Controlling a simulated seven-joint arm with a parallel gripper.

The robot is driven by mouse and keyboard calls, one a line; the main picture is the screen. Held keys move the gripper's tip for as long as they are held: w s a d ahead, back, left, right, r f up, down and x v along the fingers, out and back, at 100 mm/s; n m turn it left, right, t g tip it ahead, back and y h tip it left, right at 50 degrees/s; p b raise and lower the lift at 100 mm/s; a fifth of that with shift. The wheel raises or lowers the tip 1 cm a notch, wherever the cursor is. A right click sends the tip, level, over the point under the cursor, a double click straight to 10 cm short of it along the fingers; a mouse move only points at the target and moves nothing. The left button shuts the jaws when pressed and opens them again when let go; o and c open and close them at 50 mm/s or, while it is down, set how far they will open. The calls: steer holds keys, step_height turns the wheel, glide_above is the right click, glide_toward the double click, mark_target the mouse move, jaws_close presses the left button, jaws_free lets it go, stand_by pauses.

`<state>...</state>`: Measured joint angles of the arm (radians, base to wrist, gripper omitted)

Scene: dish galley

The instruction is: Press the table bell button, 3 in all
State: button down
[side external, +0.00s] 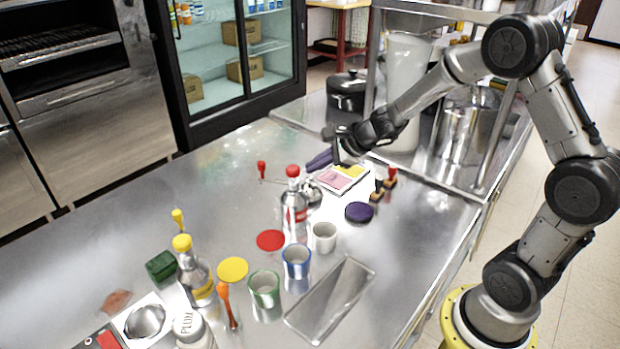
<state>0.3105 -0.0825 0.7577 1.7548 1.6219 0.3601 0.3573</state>
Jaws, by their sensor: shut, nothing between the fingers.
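A small silvery rounded object (312,192), which looks like the table bell, stands on the steel counter behind a red-capped bottle (294,205). The bottle hides part of it, and its button cannot be made out. My gripper (338,150) is shut and empty. In the picture it is above and to the right of the bell, over the far side of the counter near a purple object (319,160). It appears apart from the bell; its exact height is hard to tell.
A tray with pink and yellow pads (342,178) lies close below my gripper. A dark purple disc (359,212), stamps (383,188) and several cups (324,237) stand nearby. A yellow-capped bottle (196,275) and steel tray (332,300) are in front. The left counter is mostly clear.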

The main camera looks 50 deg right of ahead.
steer(key=shift+r, duration=2.5)
steer(key=shift+r, duration=0.1)
stand_by(0.7)
step_height(320, 180, up, 4)
steer(key=shift+f, duration=0.15)
stand_by(0.5)
steer(key=shift+f, duration=4.45)
steer(key=shift+f, duration=0.15)
steer(key=shift+f, duration=0.25)
